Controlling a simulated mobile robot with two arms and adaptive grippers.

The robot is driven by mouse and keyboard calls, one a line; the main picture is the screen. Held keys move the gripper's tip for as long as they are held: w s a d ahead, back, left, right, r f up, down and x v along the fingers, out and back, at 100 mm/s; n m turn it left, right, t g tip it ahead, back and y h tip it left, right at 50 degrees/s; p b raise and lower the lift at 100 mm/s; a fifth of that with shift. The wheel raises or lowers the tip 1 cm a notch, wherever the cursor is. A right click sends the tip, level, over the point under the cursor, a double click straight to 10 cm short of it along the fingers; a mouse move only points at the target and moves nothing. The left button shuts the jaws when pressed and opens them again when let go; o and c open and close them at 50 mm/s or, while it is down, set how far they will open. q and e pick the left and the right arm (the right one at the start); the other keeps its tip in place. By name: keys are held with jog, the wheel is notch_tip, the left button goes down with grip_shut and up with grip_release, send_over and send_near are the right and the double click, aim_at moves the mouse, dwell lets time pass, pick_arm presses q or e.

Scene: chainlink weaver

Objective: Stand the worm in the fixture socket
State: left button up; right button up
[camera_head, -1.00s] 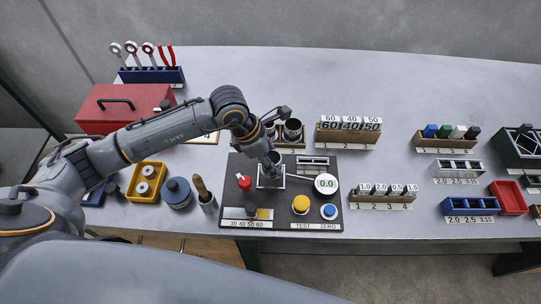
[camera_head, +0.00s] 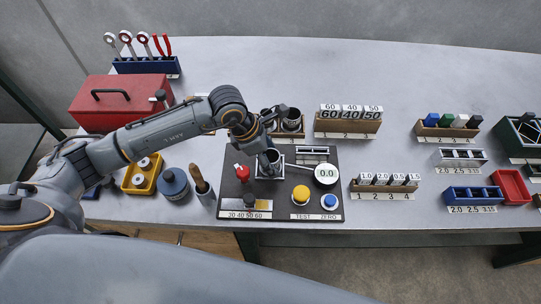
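The fixture (camera_head: 262,175), with a light square frame, sits on the dark test panel (camera_head: 237,157) in the middle of the table. A grey metal cylinder (camera_head: 271,161), which looks like the worm, stands about upright at the fixture. I cannot tell how deep it sits in the socket. My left gripper (camera_head: 267,143) hangs just above and behind the cylinder. Its fingers are dark and small, and the wrist partly covers them, so I cannot tell whether they grip the cylinder. My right gripper is out of view.
A rack with metal cups (camera_head: 292,121) stands close behind the gripper. Bare table (camera_head: 390,85) lies behind the racks.

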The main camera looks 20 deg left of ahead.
pick_arm(q)
jog(key=shift+f, duration=0.1)
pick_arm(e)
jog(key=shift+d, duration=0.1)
pick_arm(q)
jog(key=shift+a, duration=0.1)
jog(key=v, duration=1.2)
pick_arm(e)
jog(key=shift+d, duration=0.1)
